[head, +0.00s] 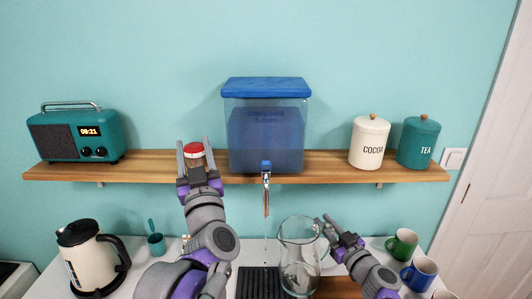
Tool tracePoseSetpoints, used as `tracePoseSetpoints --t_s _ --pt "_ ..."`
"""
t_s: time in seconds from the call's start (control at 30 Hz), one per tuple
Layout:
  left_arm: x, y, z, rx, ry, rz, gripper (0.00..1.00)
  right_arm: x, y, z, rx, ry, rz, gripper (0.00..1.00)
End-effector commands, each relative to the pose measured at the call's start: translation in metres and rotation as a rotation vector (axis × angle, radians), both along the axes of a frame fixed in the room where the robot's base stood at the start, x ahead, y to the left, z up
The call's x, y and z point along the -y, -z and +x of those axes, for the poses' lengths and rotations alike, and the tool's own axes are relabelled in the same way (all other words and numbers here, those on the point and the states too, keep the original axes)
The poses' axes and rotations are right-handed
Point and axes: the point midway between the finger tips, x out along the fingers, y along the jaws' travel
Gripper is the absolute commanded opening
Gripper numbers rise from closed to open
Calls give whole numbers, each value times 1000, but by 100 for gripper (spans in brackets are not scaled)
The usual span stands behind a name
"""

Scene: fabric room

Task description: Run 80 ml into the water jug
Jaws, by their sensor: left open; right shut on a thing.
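A clear glass water jug (299,278) stands upright on the counter, just right of the black drip tray (257,284). My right gripper (326,229) is shut on the jug at its right side, near the rim; the exact contact is hard to see. The water dispenser (265,135), a clear tank with a blue lid, sits on the shelf. Its tap (266,178) hangs below the shelf edge. A thin pale line runs down below the tap, left of the jug; I cannot tell if it is water. My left gripper (194,147) is open at the shelf, left of the dispenser.
A red-topped jar (194,149) shows between my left fingers. The wooden shelf (150,169) also holds a teal radio (73,134), a cocoa canister (369,143) and a tea canister (418,143). A kettle (90,260), green mug (402,245) and blue mug (419,273) stand below.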

Motion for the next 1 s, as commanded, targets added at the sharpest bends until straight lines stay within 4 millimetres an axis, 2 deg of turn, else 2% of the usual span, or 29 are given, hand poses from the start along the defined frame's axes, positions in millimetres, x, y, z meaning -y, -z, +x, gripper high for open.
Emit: tracePoseSetpoints --t_s 0.03,0.1,0.3,0.43,0.57,0.67,1.0 --pt "13 4 -15 47 1 -18 55 0 -1 0 0 0 4 0" --pt "37 15 -29 69 34 -21 55 0 -1 0 0 0 4 0" --pt "110 51 -53 34 197 26 55 0 -1 0 0 0 4 0" --pt "141 67 -66 14 274 53 55 0 -1 0 0 0 4 0" --pt "153 72 -68 6 303 66 55 0 -1 0 0 0 4 0" --pt "154 68 -58 4 305 67 55 0 -1 0 0 0 4 0" --pt "153 43 5 4 303 67 55 0 -1 0 0 0 4 0"
